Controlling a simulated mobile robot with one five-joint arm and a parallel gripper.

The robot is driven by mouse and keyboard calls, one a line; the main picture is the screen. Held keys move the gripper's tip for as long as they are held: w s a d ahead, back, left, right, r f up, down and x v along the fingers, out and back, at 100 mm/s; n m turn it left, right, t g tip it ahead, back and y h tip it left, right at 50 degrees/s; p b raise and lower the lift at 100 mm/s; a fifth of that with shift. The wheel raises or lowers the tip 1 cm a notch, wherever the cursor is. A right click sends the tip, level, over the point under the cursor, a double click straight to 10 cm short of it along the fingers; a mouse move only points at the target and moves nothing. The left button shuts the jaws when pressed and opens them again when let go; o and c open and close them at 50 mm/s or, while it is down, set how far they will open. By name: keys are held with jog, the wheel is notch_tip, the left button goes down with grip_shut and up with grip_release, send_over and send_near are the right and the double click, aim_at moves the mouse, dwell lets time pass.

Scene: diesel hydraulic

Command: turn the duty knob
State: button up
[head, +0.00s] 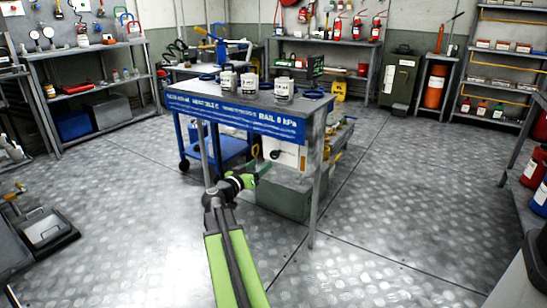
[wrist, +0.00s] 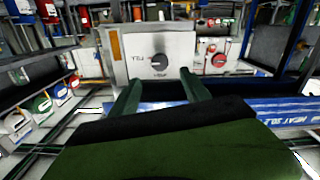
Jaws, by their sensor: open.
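A light panel (wrist: 180,45) faces me in the wrist view, with a round dark knob (wrist: 159,62) that has a pale pointer mark. Lettering beside and below the knob is too small to read surely. My gripper (wrist: 160,83) is open and empty. Its two green fingers straddle the line to the knob, apart from each other, with the knob visible between and beyond their tips. I cannot tell the exact gap. In the head view, the dark knob (head: 274,154) sits on the white panel (head: 290,157) under the table, with my gripper (head: 264,169) close below it.
A second knob (wrist: 218,60) with red around it stands to the right in the wrist view. The blue display strip (head: 236,117) runs along the table edge above the panel. A table leg (head: 315,205) stands to the right. Floor is open at both sides.

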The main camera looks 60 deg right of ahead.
aim_at(273, 155)
jog(key=d, duration=1.1)
jog(key=shift+d, duration=0.2)
